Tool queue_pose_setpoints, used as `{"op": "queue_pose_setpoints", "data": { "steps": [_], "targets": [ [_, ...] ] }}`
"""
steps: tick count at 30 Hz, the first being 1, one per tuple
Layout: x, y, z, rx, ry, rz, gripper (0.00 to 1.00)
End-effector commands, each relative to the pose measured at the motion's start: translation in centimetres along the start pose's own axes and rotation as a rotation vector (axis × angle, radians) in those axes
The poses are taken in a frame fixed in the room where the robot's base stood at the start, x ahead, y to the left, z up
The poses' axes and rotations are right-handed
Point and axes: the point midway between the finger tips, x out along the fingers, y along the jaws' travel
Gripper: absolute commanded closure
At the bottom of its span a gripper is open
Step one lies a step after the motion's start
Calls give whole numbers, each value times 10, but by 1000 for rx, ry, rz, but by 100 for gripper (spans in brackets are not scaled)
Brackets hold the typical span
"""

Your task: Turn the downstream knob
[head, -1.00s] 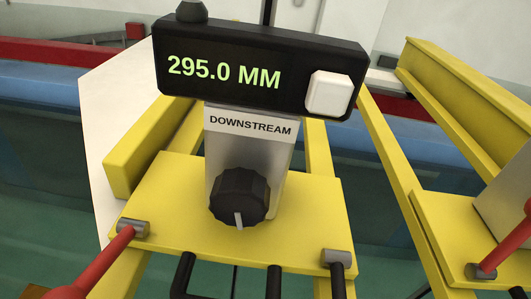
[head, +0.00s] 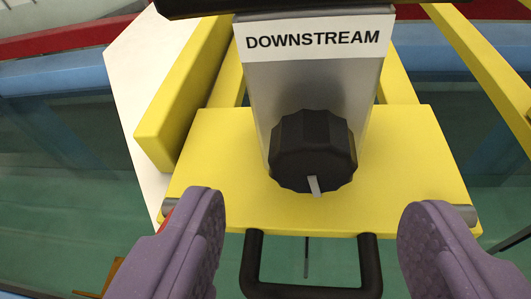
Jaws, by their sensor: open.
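The downstream knob (head: 312,150) is black and ribbed, with a white pointer line aimed down. It sits on the front of a grey metal block (head: 312,88) under a white label (head: 313,37) reading DOWNSTREAM. My gripper (head: 310,225) shows as two purple padded fingers at the lower left and lower right. It is open and empty. The fingers are spread wider than the knob, one to each side and lower in the picture, apart from it.
The block stands on a yellow plate (head: 410,160). A black handle (head: 312,290) hangs below the plate's front edge, between my fingers. Grey rod ends show at the plate's sides, partly behind the fingers. Yellow rails run at left and upper right. Glass flume walls lie beyond.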

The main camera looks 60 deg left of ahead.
Motion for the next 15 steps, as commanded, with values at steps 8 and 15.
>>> {"op": "queue_pose_setpoints", "data": {
  "steps": [8, 15],
  "targets": [
    [42, 1, 0, 0, 1, 1, 33],
    [49, 1, -1, 0, 2, 3, 33]
  ]
}}
